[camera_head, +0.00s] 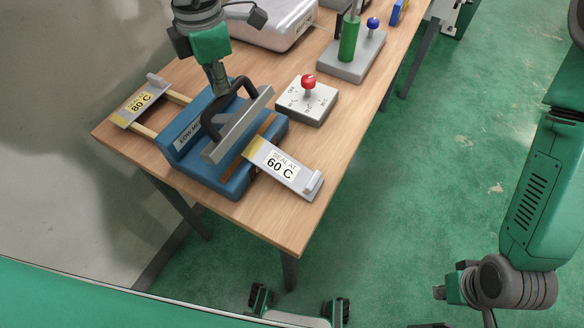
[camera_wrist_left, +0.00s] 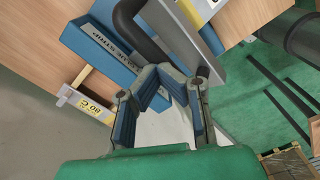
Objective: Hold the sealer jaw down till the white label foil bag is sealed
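The blue sealer (camera_head: 185,140) stands on the wooden table. Its grey jaw bar (camera_head: 235,125) is raised and tilted above the brown strip of the base, with a black handle (camera_head: 232,97). My left gripper (camera_head: 219,82) is over the sealer at the handle. In the left wrist view its fingers (camera_wrist_left: 163,108) stand apart and the handle (camera_wrist_left: 143,35) shows past them. Whether they touch it is unclear. The silver foil bag with the white "SEAL AT 60 C" label (camera_head: 280,164) lies at the sealer's right side, one end near the jaw.
A second foil bag with a yellow "80 C" label (camera_head: 141,102) lies on the sealer's left side. A dial box (camera_head: 316,107) with a red knob (camera_head: 309,82) stands to the right. A green post on a grey base (camera_head: 352,65) and a pale machine (camera_head: 280,30) stand behind.

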